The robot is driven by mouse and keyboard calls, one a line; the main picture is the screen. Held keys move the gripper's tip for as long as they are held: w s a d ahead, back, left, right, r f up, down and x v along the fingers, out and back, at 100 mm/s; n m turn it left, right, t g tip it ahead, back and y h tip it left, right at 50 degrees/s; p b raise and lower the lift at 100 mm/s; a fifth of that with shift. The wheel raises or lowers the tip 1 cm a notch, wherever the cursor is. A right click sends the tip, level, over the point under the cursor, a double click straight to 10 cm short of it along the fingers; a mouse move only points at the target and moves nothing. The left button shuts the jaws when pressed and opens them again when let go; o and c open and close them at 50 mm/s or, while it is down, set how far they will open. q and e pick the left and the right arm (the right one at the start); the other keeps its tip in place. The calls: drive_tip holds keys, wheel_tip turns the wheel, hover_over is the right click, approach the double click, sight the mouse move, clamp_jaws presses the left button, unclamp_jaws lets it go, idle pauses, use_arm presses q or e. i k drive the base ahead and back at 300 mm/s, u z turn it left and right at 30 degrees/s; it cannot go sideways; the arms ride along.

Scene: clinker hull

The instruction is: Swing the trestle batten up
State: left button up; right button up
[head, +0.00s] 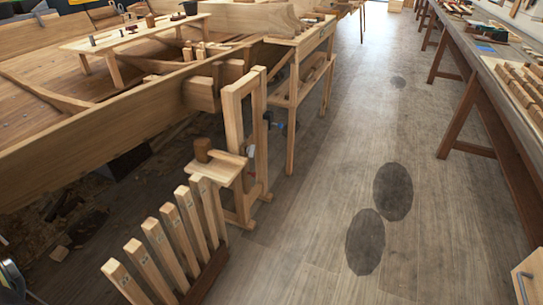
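A pale wooden trestle (233,118) stands upright beside the hull's near edge, with an open rectangular frame at its top and feet on the floor. A small wooden shelf (213,176) juts from its left side, with a brown cylindrical block (203,149) on it. A short bar lies along the shelf's far side; I cannot tell whether it is the batten. Small dark, blue and red fittings show on the trestle's right side, too small to make out.
A rack of slanted wooden slats (160,246) stands in front of the trestle. The planked hull (100,125) fills the left. A long workbench (485,60) runs along the right. The floor between is open, with dark round patches (393,190). A dark metallic object (12,275) shows at lower left.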

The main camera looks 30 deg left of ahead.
sight(246, 172)
drive_tip(key=i, duration=3.1)
drive_tip(key=u, duration=2.05)
